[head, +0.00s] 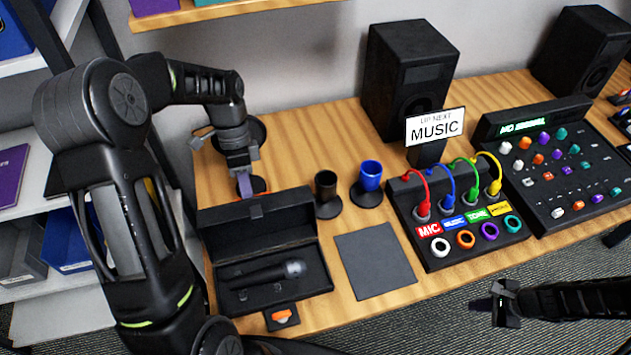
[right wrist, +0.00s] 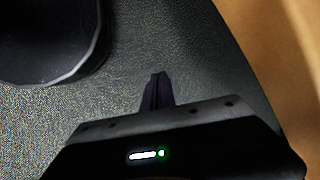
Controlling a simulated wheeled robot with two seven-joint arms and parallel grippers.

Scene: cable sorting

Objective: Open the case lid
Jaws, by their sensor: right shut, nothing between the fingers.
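The black case (head: 318,268) stands at the table's front left. Its lid (head: 225,222) is raised at the back edge, so the case is open. A dark microphone (head: 265,273) lies inside. My left gripper (head: 244,186) points down just behind the raised lid, near its top edge. Whether it touches the lid or whether its fingers are apart is unclear. My right gripper (head: 490,303) is shut and empty, off the table's front edge at the right. Its closed fingers show in the right wrist view (right wrist: 157,92) above the carpet.
An orange piece (head: 281,315) on a dark base sits in front of the case. A black cup (head: 326,187), a blue cup (head: 370,176) and a dark mat (head: 375,262) lie right of it. A cable box (head: 462,252), a mixer (head: 566,210) and speakers (head: 405,80) fill the right.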

